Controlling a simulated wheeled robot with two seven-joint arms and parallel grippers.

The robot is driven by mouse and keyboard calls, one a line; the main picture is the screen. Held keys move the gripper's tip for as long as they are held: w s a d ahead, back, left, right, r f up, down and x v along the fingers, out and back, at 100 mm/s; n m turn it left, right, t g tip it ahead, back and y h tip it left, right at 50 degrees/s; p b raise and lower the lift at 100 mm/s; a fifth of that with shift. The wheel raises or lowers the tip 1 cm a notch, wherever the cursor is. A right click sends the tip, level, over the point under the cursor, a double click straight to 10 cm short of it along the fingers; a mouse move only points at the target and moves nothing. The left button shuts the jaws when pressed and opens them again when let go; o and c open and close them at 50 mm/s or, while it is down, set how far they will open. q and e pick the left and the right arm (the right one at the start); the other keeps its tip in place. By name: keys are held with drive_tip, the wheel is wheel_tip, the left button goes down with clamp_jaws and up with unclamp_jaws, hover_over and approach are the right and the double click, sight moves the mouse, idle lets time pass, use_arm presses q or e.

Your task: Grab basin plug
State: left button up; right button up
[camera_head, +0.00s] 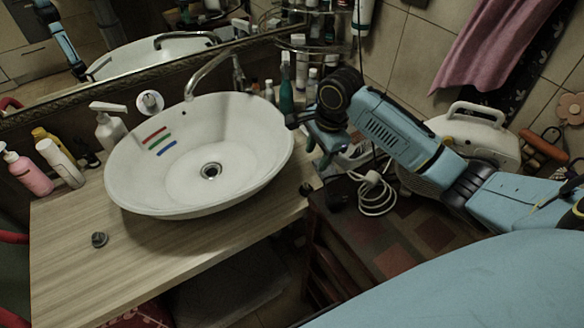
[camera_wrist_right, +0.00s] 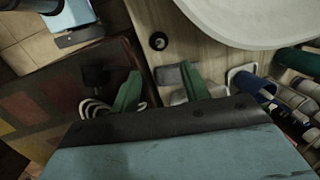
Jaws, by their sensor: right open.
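A small dark grey round plug (camera_head: 99,239) lies on the wooden counter (camera_head: 60,265), left of and in front of the white basin (camera_head: 125,185). The basin's drain (camera_head: 211,170) shows as an open metal ring with a dark centre. My right gripper (camera_head: 308,143) is at the basin's right side, away from the plug, and partly hidden by its own arm. In the right wrist view, my right gripper (camera_wrist_right: 162,88) has its two green fingers apart, with nothing held between them. My left gripper is in neither view.
A small black round piece (camera_wrist_right: 158,41) lies near the counter's right edge. Bottles stand along the basin's back right, with a pink bottle (camera_head: 32,176) and others at the left. A metal faucet (camera_head: 213,70) arches over the basin. The counter around the plug is clear.

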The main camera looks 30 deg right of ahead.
hover_over(307, 186)
drive_tip(key=f, duration=0.7)
drive_tip(key=shift+s+d+b, duration=0.25)
drive_tip(key=shift+d+b, duration=0.1)
drive_tip(key=shift+b, duration=0.05)
drive_tip(key=shift+w+f, duration=0.15)
drive_tip(key=shift+f, duration=0.3)
drive_tip(key=f, duration=0.5)
drive_tip(key=shift+w+a+f+b, duration=0.1)
drive_tip(key=shift+a+b, duration=0.1)
drive_tip(key=shift+b, duration=0.1)
clamp_jaws()
